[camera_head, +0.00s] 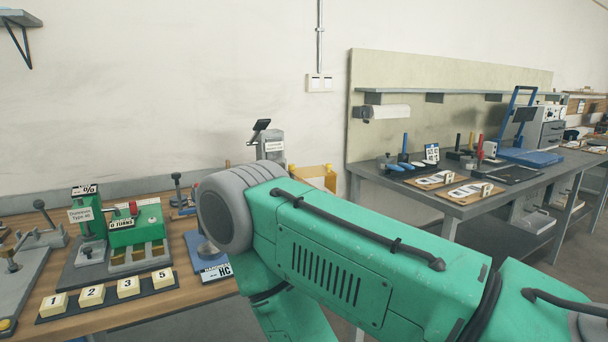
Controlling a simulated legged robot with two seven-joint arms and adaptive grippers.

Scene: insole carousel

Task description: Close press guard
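A blue device that may be the press stands at the far end of the grey bench on the right. Its flat blue base (531,157) lies on the bench top. A blue frame (522,89) stands raised above the base, with a dark panel at its middle. I cannot tell for sure that this frame is the guard. A large green arm of mine with a grey joint crosses the foreground from the lower right. Neither gripper is in view.
A wooden bench (190,292) at left holds a green counter unit (136,222), numbered blocks (92,295) and a grey stand (272,147), partly hidden by my arm. The grey bench (463,207) at right carries insole boards (468,192) and upright tools. Floor shows between the benches.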

